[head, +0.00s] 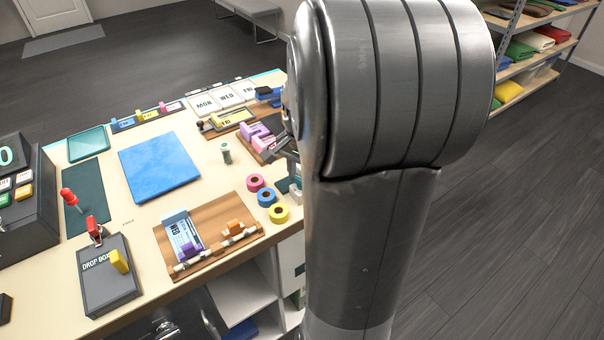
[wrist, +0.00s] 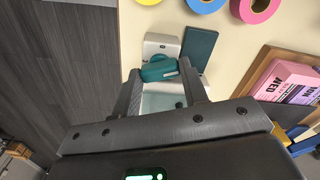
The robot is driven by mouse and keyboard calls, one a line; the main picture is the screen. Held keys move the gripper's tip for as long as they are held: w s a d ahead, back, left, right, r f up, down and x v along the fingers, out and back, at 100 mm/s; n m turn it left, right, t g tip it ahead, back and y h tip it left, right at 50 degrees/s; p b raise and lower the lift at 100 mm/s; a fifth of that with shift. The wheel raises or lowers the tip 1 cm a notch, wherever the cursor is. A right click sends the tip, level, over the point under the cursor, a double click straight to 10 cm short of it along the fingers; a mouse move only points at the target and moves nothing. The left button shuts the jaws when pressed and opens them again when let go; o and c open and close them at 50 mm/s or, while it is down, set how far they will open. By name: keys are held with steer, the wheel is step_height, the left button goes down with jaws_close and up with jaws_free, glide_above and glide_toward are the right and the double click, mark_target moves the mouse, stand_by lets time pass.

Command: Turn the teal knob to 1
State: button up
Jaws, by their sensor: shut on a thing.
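The teal knob (wrist: 160,71) sits on a small white unit (wrist: 162,46) in the wrist view. My gripper (wrist: 160,73) has one finger on each side of the knob and is shut on it. A pale marking shows at the knob's right end. I cannot read any numbers on the unit, so the knob's setting cannot be told. In the head view my gripper (head: 287,146) shows only partly beside my large arm link. The white unit (head: 296,195) is partly hidden there, and the knob is not clearly visible.
A dark teal pad (wrist: 198,48) lies beside the unit. Tape rolls in pink (head: 256,182), blue (head: 266,196) and yellow (head: 279,213) lie nearby. A wooden board with pink-purple cards (wrist: 285,82) is close to my gripper. The table edge is near the unit.

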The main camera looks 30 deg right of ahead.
steer(key=shift+m, duration=2.2)
steer(key=o, duration=0.7)
steer(key=shift+r, duration=0.15)
step_height(320, 180, up, 11)
steer(key=shift+f, duration=0.2)
